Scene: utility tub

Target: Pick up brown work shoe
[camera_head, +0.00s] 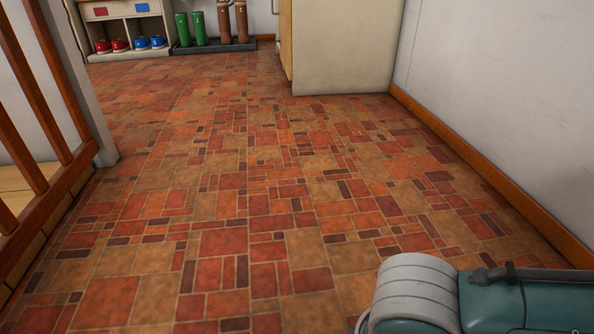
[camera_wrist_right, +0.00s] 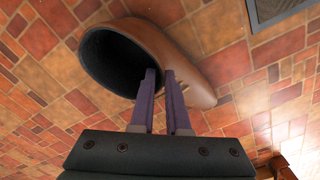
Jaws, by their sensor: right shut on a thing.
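The brown work shoe (camera_wrist_right: 188,68) shows in the right wrist view, with its dark opening toward the left. My right gripper (camera_wrist_right: 160,78) is shut on the shoe's wall at the edge of the opening, one purple finger on the opening side and the other on the outer side. Tiled floor shows behind the shoe. The head view shows neither the shoe nor a gripper, only part of my own arm at the lower right. My left gripper is in neither view.
In the head view, a shelf (camera_head: 129,24) with red shoes (camera_head: 112,46) and blue shoes (camera_head: 150,43) stands far left. Green boots (camera_head: 191,29) and brown boots (camera_head: 233,24) stand on a dark tray. A wooden railing (camera_head: 30,95) is left, a pale cabinet (camera_head: 345,50) ahead. The middle floor is clear.

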